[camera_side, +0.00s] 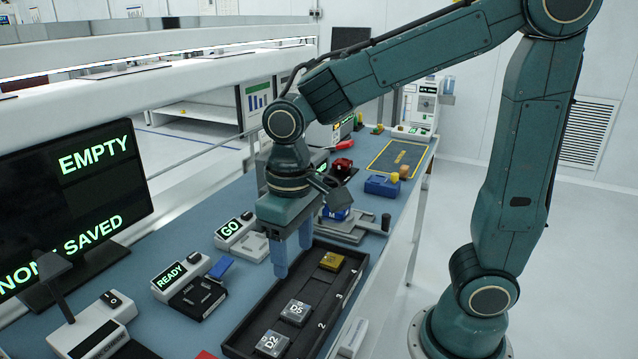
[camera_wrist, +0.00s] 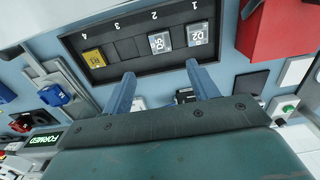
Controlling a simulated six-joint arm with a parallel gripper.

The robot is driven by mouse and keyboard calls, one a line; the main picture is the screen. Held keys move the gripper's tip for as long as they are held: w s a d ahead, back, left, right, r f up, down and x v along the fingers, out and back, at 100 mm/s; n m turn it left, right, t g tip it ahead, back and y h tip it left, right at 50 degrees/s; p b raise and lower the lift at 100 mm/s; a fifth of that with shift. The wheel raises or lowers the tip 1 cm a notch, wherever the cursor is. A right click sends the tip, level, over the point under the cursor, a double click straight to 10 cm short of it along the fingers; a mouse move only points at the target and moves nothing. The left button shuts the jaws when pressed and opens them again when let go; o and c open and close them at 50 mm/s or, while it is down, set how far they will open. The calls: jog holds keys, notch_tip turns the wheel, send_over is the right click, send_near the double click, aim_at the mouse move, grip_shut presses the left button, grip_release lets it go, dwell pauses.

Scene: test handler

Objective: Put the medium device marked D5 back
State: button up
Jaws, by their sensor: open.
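The grey device marked D5 (camera_side: 296,311) sits in a black tray (camera_side: 243,322), in the slot by number 2; it also shows in the wrist view (camera_wrist: 161,42). A grey device marked D2 (camera_side: 271,343) sits beside it in slot 1, also in the wrist view (camera_wrist: 198,33). A gold device (camera_side: 331,261) is in slot 4, and slot 3 is empty. My gripper (camera_side: 292,262) is open and empty, fingers pointing down near the tray's long edge. In the wrist view, my gripper (camera_wrist: 160,70) has its fingertips apart, just short of D5 and not touching it.
A READY unit (camera_side: 168,277) with a black socket and a GO unit (camera_side: 230,228) stand left of the tray. A blue block marked M (camera_side: 336,213) sits on a grey fixture behind it. A screen (camera_side: 75,205) reads EMPTY. A red bin (camera_wrist: 275,35) is beside the tray.

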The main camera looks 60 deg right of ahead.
jog(key=s+d+r+t, duration=0.5)
jog(key=s+d+r, duration=0.1)
jog(key=s, duration=0.3)
jog(key=shift+s+d+t, duration=0.3)
jog(key=shift+d, duration=0.6)
dwell(0.8)
